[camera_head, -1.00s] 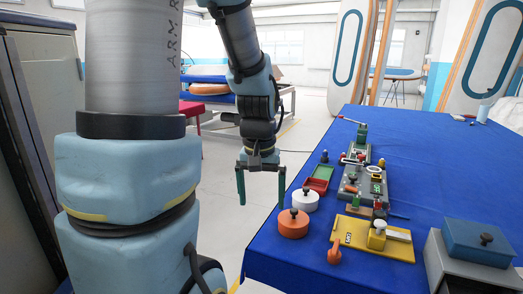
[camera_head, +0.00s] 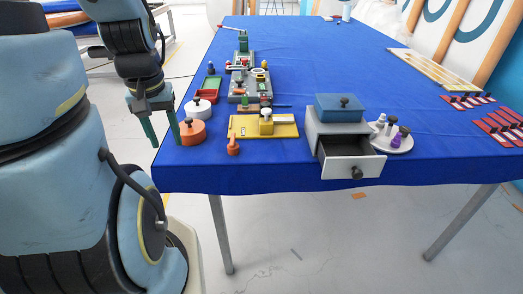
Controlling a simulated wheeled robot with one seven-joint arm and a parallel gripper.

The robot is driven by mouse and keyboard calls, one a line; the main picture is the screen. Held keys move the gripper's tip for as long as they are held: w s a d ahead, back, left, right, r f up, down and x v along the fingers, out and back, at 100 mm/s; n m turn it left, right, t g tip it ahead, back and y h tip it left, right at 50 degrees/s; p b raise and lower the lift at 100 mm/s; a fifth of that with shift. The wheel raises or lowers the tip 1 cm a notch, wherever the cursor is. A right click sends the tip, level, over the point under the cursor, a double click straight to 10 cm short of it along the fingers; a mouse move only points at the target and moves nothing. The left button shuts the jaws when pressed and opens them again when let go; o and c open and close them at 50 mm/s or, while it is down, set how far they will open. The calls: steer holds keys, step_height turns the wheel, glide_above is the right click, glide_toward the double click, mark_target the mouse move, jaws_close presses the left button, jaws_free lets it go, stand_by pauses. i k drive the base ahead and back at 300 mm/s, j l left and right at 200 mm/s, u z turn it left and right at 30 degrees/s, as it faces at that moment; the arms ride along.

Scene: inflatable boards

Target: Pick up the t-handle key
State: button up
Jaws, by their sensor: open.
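I cannot make out a t-handle key with certainty; the small parts on the blue table (camera_head: 300,75) are too small to tell apart. Small fittings stand on the grey board (camera_head: 238,99), and a thin dark rod lies near its front edge. A small orange piece (camera_head: 233,146) is at the front edge of the yellow board (camera_head: 285,130). My gripper (camera_head: 166,145) hangs with its two green fingers apart and empty. It points down at the table's left edge, left of the orange round pot (camera_head: 191,133).
A white round pot (camera_head: 198,109) and a red-and-green tray (camera_head: 209,90) stand near the left edge. A grey box with a blue lid (camera_head: 340,107) has its drawer (camera_head: 352,166) open at the front. A plate (camera_head: 400,147) of small bottles is beside it. The table's middle is clear.

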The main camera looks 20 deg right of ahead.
mark_target(233, 149)
steer(key=i+j+z, duration=0.15)
steer(key=z, duration=0.25)
steer(key=i+j+z, duration=0.1)
steer(key=z, duration=0.25)
steer(key=j+z, duration=0.4)
steer(key=i+j+z, duration=0.1)
steer(key=z, duration=0.25)
steer(key=j+z, duration=0.4)
steer(key=j, duration=1.75)
